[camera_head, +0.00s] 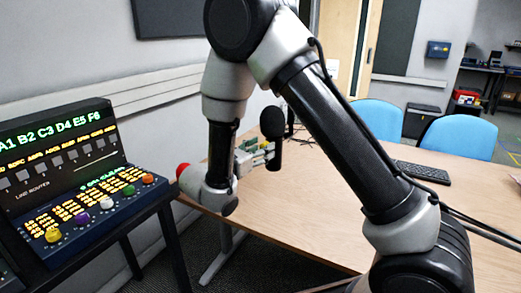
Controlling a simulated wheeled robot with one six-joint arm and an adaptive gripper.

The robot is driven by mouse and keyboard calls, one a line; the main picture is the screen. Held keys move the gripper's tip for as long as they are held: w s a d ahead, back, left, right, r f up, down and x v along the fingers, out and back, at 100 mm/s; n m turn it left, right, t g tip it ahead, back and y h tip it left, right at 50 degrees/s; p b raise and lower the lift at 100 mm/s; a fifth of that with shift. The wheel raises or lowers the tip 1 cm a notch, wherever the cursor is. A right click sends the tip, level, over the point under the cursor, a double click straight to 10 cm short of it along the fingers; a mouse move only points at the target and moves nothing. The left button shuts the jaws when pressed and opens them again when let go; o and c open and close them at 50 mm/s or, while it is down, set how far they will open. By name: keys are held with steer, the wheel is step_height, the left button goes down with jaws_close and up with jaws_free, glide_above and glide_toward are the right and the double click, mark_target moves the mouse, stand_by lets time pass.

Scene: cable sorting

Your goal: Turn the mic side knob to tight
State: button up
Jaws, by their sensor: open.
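A black microphone (272,122) with a rounded foam-like head stands upright over the wooden table, in the middle of the head view. My gripper (262,154) is at its left side, with pale fingers reaching toward the mic's body. The gripper is open. It is small here and partly hidden by my wrist, so I cannot tell whether it touches the mic. The side knob cannot be made out.
The wooden table (300,220) is largely clear. A keyboard (422,171) lies on its far right, with blue chairs (457,137) behind. A router console (95,210) with coloured knobs stands at the left on a dark stand.

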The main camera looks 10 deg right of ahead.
steer(key=shift+c, duration=0.2)
steer(key=c, duration=1)
steer(key=shift+o, duration=0.2)
steer(key=shift+m, duration=0.4)
steer(key=m, duration=1.7)
steer(key=shift+s+d+f, duration=0.15)
steer(key=shift+f, duration=0.05)
